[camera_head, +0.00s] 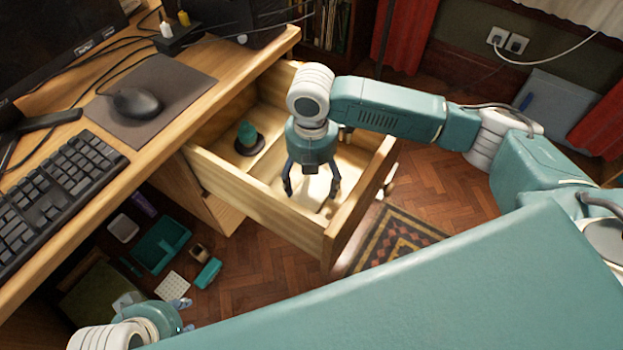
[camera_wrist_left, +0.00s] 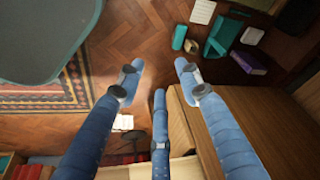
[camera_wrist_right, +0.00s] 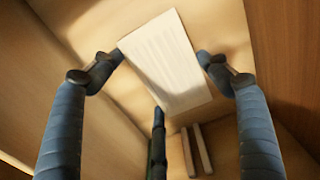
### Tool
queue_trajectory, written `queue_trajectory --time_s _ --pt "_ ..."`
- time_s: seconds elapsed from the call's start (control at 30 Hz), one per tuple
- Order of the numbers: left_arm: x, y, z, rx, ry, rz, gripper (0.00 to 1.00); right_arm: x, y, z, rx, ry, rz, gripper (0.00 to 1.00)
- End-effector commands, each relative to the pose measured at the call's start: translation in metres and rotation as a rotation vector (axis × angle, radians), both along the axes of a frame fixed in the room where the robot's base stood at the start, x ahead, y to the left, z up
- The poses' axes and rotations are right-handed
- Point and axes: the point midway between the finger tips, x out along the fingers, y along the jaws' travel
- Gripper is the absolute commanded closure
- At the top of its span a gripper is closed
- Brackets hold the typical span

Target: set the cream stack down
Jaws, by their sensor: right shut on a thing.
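The cream stack (camera_wrist_right: 163,58) is a pale, flat block with faint lines on its top, seen in the right wrist view. My right gripper (camera_wrist_right: 162,56) is shut on it, with a fingertip at each long side. In the head view my right gripper (camera_head: 312,190) points down inside the open drawer. The stack shows there only as a pale patch between the fingers. I cannot tell whether its underside touches the drawer floor. My left gripper (camera_wrist_left: 159,72) is open and empty above the floor, its fingers well apart; its base shows at the head view's lower left.
The open wooden drawer (camera_head: 258,205) has a divider; a teal and dark object (camera_head: 247,138) stands in its left compartment. Two thin bars (camera_wrist_right: 197,150) lie near the stack. A desk with keyboard (camera_head: 55,190) and mouse (camera_head: 138,103) is left. A teal tray (camera_head: 160,245) and small items lie on the floor.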

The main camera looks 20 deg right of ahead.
Motion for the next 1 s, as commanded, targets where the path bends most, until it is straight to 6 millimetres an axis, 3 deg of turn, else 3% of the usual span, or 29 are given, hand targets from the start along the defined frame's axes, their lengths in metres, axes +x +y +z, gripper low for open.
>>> queue_trajectory --time_s 0.2,0.23,0.33,0.67,0.77,1.0 --pt "0.001 0.0 -0.002 0.0 0.002 0.0 0.65 0.0 0.0 -0.001 0.0 0.0 0.0 0.53" --pt "0.001 0.0 -0.004 0.001 0.004 0.0 0.65 0.0 0.0 -0.002 0.001 -0.001 0.0 0.22" --pt "0.001 0.0 -0.004 0.001 0.004 0.0 0.65 0.0 0.0 -0.002 0.001 -0.001 0.0 0.05" --pt "0.001 0.0 -0.005 0.001 0.005 0.0 0.65 0.0 0.0 -0.001 0.001 -0.001 0.0 0.05" --pt "0.002 0.0 0.0 -0.001 -0.002 0.0 0.65 0.0 0.0 0.009 0.001 -0.001 0.001 0.05" --pt "0.012 -0.003 -0.048 0.001 0.029 -0.003 0.65 0.001 0.001 0.054 0.001 -0.003 0.001 0.05"
